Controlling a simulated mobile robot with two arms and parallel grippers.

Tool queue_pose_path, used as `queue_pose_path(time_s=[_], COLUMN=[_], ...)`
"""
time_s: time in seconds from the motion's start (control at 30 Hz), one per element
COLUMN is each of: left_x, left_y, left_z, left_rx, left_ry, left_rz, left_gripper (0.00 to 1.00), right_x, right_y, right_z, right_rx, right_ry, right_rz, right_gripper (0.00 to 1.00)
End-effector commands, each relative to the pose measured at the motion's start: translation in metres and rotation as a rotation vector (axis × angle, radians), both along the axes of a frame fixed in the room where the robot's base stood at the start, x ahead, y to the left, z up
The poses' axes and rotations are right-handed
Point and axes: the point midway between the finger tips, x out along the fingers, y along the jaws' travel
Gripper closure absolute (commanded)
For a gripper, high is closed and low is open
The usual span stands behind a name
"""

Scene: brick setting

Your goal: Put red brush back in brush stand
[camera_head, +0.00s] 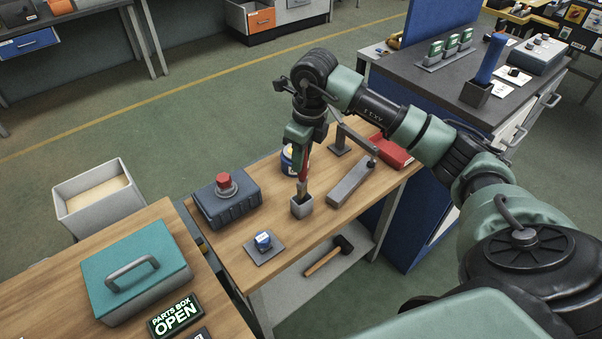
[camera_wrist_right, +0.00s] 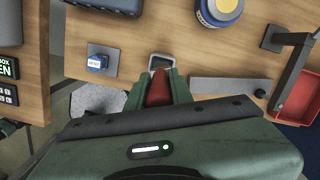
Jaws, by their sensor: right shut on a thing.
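My right gripper (camera_head: 303,160) points down over the small table and is shut on the red brush (camera_head: 302,174). The brush hangs upright with its dark bristles down. In the right wrist view, the red handle (camera_wrist_right: 158,88) sits between the two green fingers. The small grey brush stand (camera_head: 301,207) is directly below the brush; its square rim (camera_wrist_right: 160,60) also shows in the right wrist view, partly hidden by the fingers and handle. The bristle end is at the stand's opening; I cannot tell how far inside it is. My left gripper is not in view.
A dark box with a red knob (camera_head: 228,204) stands left of the stand. A grey bar (camera_head: 352,183), a round tin (camera_wrist_right: 218,10) and a red tray (camera_head: 391,152) are close by. A hammer (camera_head: 328,257) lies on the lower shelf.

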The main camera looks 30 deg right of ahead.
Motion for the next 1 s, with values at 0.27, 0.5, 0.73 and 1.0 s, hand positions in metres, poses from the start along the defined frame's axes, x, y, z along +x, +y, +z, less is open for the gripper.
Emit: queue_pose_path(time_s=[0.27,0.5,0.73,1.0], left_x=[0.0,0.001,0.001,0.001], left_y=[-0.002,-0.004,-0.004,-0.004], left_z=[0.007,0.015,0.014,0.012], left_rx=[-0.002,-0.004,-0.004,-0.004], left_ry=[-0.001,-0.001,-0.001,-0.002], left_rz=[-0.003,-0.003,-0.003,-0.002], left_gripper=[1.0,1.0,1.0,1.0], right_x=[0.0,0.0,0.0,0.0], right_y=[0.001,0.0,0.0,0.0], right_z=[-0.028,-0.062,-0.066,-0.068], right_rx=[0.001,0.002,0.001,0.0], right_ry=[0.002,0.001,-0.002,-0.001], right_rz=[0.001,0.001,0.002,0.002], right_gripper=[1.0,1.0,1.0,0.59])
